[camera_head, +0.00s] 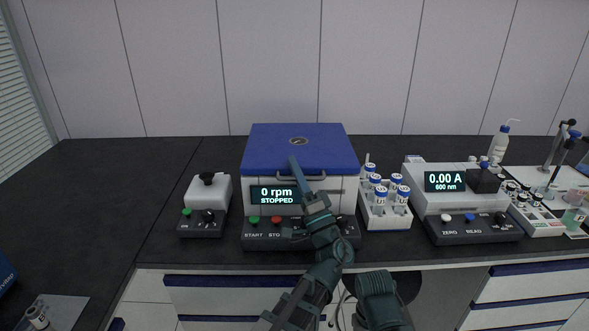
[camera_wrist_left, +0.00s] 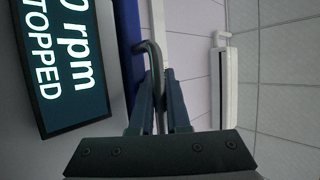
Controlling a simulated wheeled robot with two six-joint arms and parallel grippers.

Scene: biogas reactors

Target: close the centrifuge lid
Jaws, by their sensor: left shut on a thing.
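The centrifuge (camera_head: 345,193) stands on the dark bench in the middle of the head view. Its blue lid (camera_head: 265,150) lies down over the white body, and I see no clear gap at its front edge. A grey bar handle (camera_head: 285,179) runs along the lid's front. My left gripper (camera_head: 295,165) reaches up from below and is shut on this handle. In the left wrist view the two fingers (camera_wrist_left: 157,80) flank the handle bar (camera_wrist_left: 153,52), beside the blue lid edge (camera_wrist_left: 127,35). The display (camera_head: 275,194) reads 0 rpm, STOPPED.

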